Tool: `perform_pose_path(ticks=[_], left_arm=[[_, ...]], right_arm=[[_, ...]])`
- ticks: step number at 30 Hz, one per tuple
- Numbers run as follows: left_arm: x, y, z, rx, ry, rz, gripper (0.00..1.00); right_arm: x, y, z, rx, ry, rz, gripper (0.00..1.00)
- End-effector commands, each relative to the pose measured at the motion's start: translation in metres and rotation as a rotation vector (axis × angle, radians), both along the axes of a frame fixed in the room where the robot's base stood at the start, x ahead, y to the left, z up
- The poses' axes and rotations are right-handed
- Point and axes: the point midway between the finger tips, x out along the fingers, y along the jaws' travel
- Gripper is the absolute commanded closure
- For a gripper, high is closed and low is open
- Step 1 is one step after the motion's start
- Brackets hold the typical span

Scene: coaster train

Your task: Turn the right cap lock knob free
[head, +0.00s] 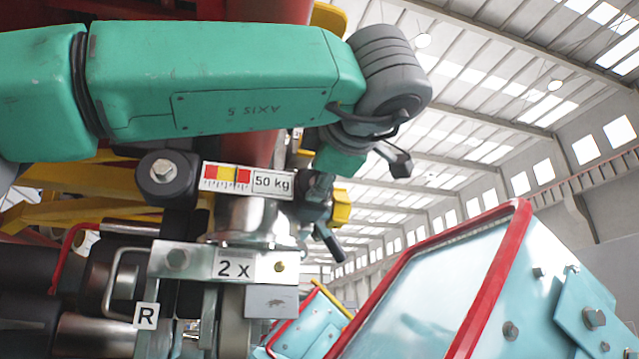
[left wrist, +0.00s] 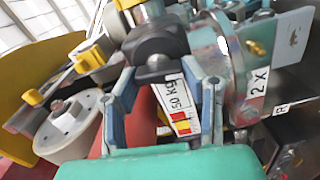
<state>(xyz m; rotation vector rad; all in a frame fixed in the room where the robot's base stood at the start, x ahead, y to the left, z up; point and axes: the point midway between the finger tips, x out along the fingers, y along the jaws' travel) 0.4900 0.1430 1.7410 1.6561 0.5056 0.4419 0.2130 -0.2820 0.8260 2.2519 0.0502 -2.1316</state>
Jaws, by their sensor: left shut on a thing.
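The black cap lock knob (left wrist: 158,38) shows in the left wrist view, beside the "50 kg" end of a red-and-yellow scale label (left wrist: 174,103). My left gripper (left wrist: 166,72) has its two blue-grey fingers on either side of the knob and is shut on it. In the head view my green left arm reaches over from the left and bends down to the gripper (head: 322,187), at the right end of the scale label (head: 248,180). The fingers and the arm's wrist partly hide the knob there. My right gripper is not in view.
Another black knob with a bolt (head: 162,171) sits left of the label. A metal block marked "2 X" (head: 236,267) is below. A yellow part (head: 342,207) is close by the gripper. A red-edged pale blue panel (head: 450,275) stands at the right.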

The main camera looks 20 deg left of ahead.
Motion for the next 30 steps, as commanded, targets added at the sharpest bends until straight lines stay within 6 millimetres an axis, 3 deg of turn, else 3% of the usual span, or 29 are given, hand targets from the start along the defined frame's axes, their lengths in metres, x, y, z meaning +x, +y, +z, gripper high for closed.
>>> perform_pose_path(ticks=[11, 27, 28, 29, 30], left_arm=[[0.0025, -0.0011, -0.0044, -0.128, -0.08, -0.003, 0.91], [0.0024, -0.001, -0.0037, -0.146, -0.092, -0.003, 0.91], [0.0024, -0.001, -0.0037, -0.146, -0.092, -0.003, 0.55], [0.0023, -0.001, -0.0036, -0.146, -0.092, -0.003, 0.44], [0.0022, -0.0009, -0.0035, -0.145, -0.093, -0.002, 0.41]], right_arm=[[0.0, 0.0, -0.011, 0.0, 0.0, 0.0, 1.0], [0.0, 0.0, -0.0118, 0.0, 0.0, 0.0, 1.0], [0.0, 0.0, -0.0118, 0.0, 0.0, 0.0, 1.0], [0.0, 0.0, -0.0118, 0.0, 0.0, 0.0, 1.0], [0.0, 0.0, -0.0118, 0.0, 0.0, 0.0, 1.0]])
